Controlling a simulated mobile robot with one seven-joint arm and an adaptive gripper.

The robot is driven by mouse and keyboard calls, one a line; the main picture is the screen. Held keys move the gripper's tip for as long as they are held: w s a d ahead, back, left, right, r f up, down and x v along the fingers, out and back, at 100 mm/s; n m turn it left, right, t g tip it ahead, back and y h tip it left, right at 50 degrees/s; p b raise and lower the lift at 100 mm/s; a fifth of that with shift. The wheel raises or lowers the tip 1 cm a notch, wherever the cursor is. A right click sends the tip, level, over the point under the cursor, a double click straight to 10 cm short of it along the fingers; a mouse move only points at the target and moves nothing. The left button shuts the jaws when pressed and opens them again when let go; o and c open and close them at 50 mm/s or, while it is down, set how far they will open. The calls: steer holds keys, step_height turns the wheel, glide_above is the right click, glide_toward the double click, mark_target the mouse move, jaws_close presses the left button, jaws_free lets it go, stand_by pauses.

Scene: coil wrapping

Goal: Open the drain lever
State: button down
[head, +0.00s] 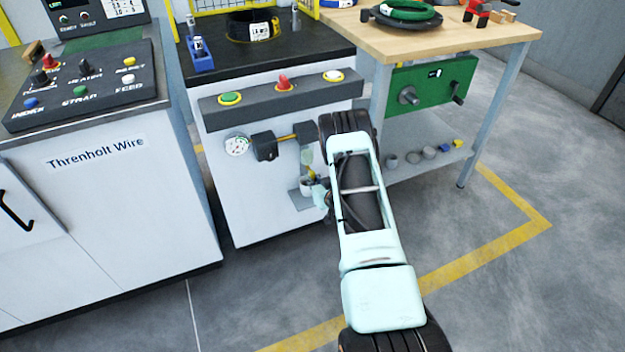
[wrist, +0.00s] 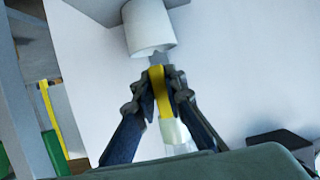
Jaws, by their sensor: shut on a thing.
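The yellow drain lever (wrist: 159,92) is between the two fingers of my gripper (wrist: 161,80), which is shut on it. In the head view the lever is a small yellow patch (head: 312,173) below the clear bowl (head: 307,156) on the front of the middle cabinet. My arm covers much of this spot, and the fingers are hard to make out there. A white cup (wrist: 149,27) is just beyond the fingertips in the wrist view. In the head view the cup (head: 306,184) stands on a small grey bracket (head: 300,199) under the bowl.
A round gauge (head: 237,145) and a dark regulator block (head: 265,146) are left of the bowl. A button bar (head: 270,100) runs above. A wooden-topped bench (head: 440,40) with a green panel (head: 430,85) stands to the right. The floor in front is clear.

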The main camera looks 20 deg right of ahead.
steer(key=c, duration=2)
jaws_free()
steer(key=shift+o, duration=0.2)
steer(key=shift+s, duration=0.15)
steer(key=v, duration=1.1)
steer(key=shift+s+r, duration=0.25)
steer(key=shift+s, duration=0.1)
